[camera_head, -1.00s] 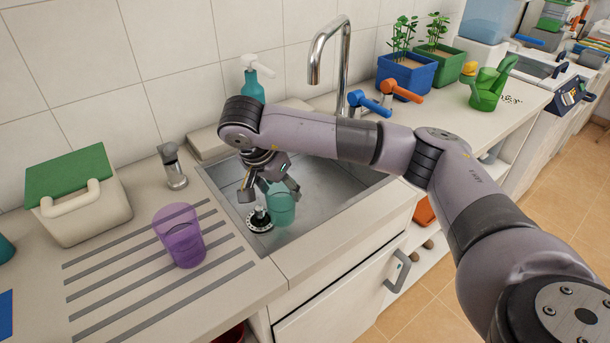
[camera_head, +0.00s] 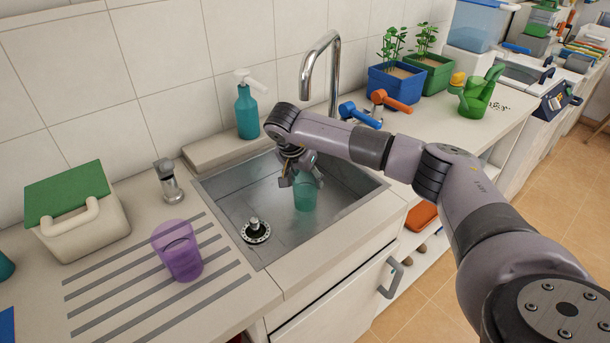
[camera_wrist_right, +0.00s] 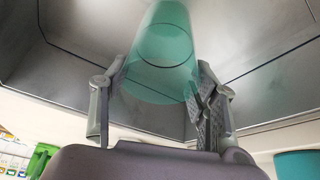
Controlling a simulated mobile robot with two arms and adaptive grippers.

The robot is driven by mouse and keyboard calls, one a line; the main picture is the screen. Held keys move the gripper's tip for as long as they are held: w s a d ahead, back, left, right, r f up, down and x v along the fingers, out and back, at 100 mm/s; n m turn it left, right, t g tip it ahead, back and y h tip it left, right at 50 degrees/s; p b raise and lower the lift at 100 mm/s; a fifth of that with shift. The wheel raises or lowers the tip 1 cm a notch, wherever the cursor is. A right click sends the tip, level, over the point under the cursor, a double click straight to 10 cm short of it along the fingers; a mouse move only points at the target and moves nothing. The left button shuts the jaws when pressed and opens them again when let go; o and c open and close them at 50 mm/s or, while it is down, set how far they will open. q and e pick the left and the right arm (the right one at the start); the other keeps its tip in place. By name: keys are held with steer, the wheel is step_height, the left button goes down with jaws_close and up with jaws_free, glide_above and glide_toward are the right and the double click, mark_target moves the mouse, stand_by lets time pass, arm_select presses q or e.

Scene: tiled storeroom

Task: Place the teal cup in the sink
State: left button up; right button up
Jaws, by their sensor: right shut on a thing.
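The teal cup (camera_head: 305,196) is see-through and shows inside the sink's outline in the head view. My right gripper (camera_head: 302,172) is shut on it from above. In the right wrist view the teal cup (camera_wrist_right: 160,60) sits between the two fingers of my right gripper (camera_wrist_right: 160,95). The sink (camera_head: 222,202) is a grey metal basin set in the counter, with a round drain fitting (camera_head: 256,230) at its left. I cannot tell whether the cup touches the sink floor. My left gripper is not in view.
A purple cup (camera_head: 178,254) stands on the striped drainboard left of the sink. A tall metal tap (camera_head: 333,80), a teal soap bottle (camera_head: 246,112) and blue and orange levers stand behind it. A white box with a green lid (camera_head: 68,195) is at the far left.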

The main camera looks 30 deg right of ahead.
steer(key=o, duration=1)
steer(key=shift+f, duration=0.1)
steer(key=shift+a+r, duration=0.1)
steer(key=shift+r, duration=0.2)
steer(key=b+v, duration=0.1)
steer(key=v, duration=1)
steer(key=shift+a+r, duration=0.2)
steer(key=shift+r, duration=0.15)
steer(key=shift+s, duration=0.1)
